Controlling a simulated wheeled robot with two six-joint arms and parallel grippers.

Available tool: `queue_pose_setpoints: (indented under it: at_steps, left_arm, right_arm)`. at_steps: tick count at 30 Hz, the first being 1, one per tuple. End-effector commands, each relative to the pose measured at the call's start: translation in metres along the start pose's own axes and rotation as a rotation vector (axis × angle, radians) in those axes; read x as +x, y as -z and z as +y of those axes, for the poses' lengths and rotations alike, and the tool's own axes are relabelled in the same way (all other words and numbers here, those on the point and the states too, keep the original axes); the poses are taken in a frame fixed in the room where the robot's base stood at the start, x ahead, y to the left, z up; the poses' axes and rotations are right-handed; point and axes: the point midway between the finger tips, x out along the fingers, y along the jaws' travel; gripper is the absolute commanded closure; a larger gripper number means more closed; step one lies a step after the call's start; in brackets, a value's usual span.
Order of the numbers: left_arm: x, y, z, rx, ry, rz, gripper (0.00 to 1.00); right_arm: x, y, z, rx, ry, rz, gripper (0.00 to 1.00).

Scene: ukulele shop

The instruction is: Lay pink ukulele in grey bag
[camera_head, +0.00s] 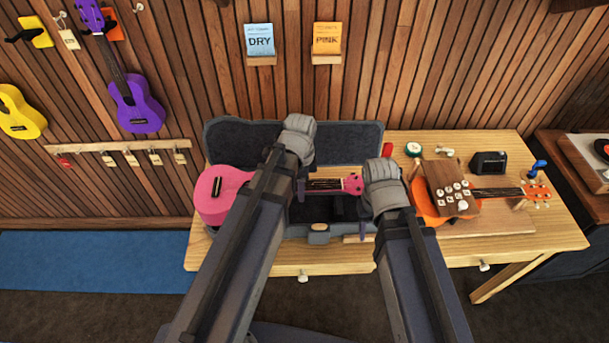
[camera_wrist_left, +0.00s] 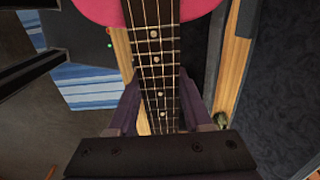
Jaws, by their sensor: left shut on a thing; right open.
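The pink ukulele (camera_head: 220,193) lies lengthwise left to right, its body over the left end of the grey bag and its pink headstock (camera_head: 353,184) to the right. The grey bag (camera_head: 300,148) is open on the table, lid raised at the back, dark inside. My left gripper (camera_head: 300,190) is shut on the ukulele's neck; the left wrist view shows the fretted neck (camera_wrist_left: 158,80) between its fingers (camera_wrist_left: 158,108). Part of the body is hidden behind my left arm. My right gripper (camera_head: 362,217) is open, near the bag's right end and the headstock.
The wooden table (camera_head: 415,256) carries an orange ukulele (camera_head: 425,205) under a wooden block with knobs (camera_head: 450,186), and a small black device (camera_head: 488,163) at the right. A purple ukulele (camera_head: 138,105) hangs on the wall. A blue mat (camera_head: 90,260) lies on the floor.

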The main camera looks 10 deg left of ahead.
Motion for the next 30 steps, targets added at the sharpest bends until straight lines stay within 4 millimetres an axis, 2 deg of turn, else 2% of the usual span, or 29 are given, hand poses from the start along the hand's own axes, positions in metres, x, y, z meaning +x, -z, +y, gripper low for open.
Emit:
queue_pose_setpoints:
  at_steps: [14,30]
  left_arm:
    - [0.007,0.0,-0.005,0.0,0.0,-0.001,1.0]
    - [0.036,0.0,-0.029,-0.001,0.0,-0.001,1.0]
  right_arm:
    - [0.007,0.0,-0.001,0.0,0.0,0.0,0.5]
    - [0.036,0.002,-0.004,0.001,0.0,0.0,0.5]
